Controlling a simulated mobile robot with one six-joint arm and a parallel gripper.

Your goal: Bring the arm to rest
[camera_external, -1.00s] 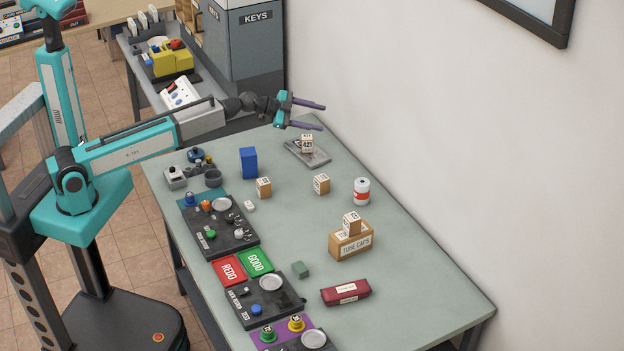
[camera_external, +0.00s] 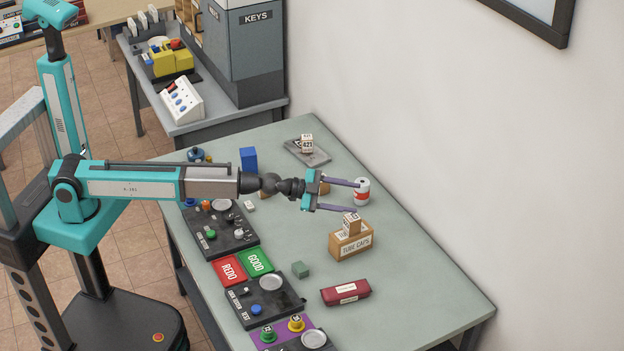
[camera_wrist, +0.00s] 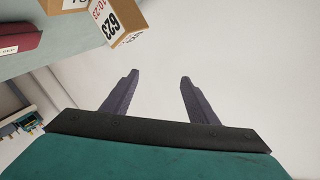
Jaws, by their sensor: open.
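My gripper (camera_external: 357,196) is open and empty, stretched out over the middle of the table (camera_external: 400,280) in the outside view. Its two dark fingers point right, toward the white wall. In the outside view the fingers lie just above the tube caps box (camera_external: 351,243) and beside the white-and-red can (camera_external: 362,191); the height above the table is hard to tell. In the wrist view my gripper (camera_wrist: 158,95) shows both fingers apart with only wall between them. A numbered cardboard block (camera_wrist: 112,20) shows at the top of that view.
A numbered block (camera_external: 352,223) sits on the tube caps box. A grey tray (camera_external: 318,157) holds another block at the back. The right front table area is clear.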

